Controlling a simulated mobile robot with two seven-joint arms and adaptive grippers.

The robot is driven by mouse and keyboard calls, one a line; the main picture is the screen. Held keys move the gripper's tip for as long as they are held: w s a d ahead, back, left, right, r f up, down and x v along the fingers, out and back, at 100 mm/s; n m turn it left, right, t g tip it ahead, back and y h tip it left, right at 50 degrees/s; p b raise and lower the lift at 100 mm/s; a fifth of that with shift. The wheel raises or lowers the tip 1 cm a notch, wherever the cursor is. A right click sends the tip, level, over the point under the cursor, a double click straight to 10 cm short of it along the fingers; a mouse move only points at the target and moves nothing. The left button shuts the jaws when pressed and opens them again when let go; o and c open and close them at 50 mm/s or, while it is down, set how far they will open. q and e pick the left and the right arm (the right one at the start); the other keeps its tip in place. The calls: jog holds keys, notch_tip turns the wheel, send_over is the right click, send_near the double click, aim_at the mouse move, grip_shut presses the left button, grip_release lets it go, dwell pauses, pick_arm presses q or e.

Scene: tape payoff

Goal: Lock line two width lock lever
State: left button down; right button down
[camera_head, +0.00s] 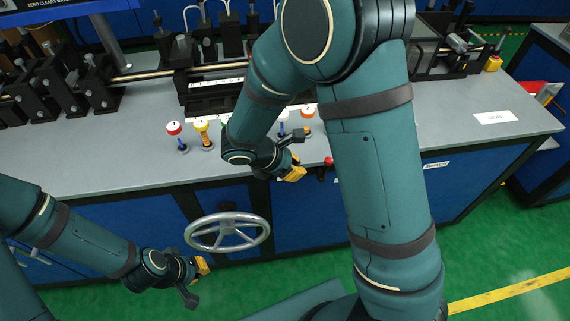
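A row of small levers with coloured caps stands along the bench's front part: a red and white one (174,130), a yellow one (201,126), and an orange-red one (307,112) beyond my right forearm. Labels on the caps are too small to read, so I cannot tell which is the line two width lock lever. My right arm hides part of the row. My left gripper (197,282) is open and empty, low in front of the bench.
A silver handwheel (227,231) sticks out from the blue bench front between my grippers. A small red knob (328,161) is just right of my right gripper. Black machine blocks and rails (95,82) line the back of the grey bench top (100,150).

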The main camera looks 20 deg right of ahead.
aim_at(325, 170)
jog(key=d, duration=0.1)
jog(key=d+f, duration=0.1)
jog(key=d, duration=0.1)
jog(key=d+f+b, duration=0.1)
jog(key=shift+d+f, duration=0.25)
jog(key=shift+d, duration=0.05)
pick_arm(q)
jog(key=shift+w+f, duration=0.15)
jog(key=shift+f, duration=0.6)
pick_arm(e)
jog(key=shift+d, duration=0.6)
